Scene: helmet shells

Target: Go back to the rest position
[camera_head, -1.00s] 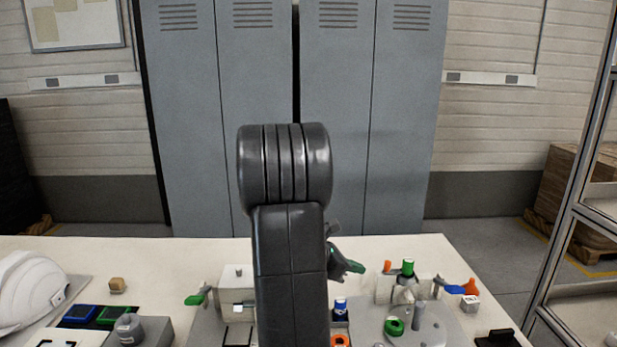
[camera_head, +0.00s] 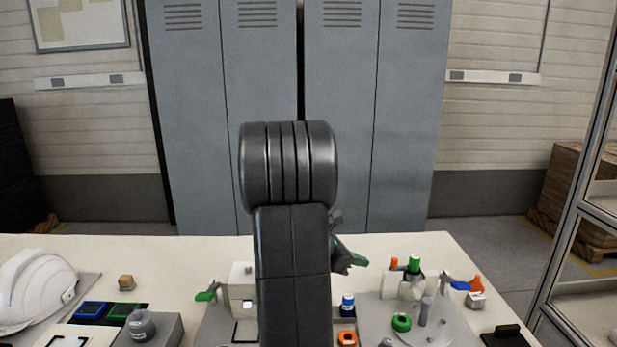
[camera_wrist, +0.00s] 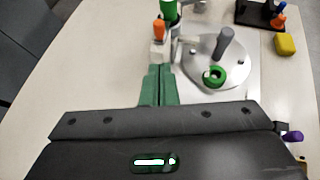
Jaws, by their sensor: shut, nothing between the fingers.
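My gripper shows in the head view (camera_head: 352,259), partly behind my black arm, above the table's middle. Its green fingertips point to the right. In the wrist view the green fingers (camera_wrist: 158,88) lie side by side, shut with nothing between them. They sit over the table near a grey fixture plate (camera_wrist: 207,62). My arm hides the middle of the table in the head view.
A white helmet shell (camera_head: 38,290) stands at the left. A green ring (camera_head: 401,322) lies on the plate at the right, near a grey post (camera_head: 426,311). A blue-capped bottle (camera_head: 347,305) stands near my arm. Grey lockers (camera_head: 340,110) stand behind the table (camera_head: 190,252).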

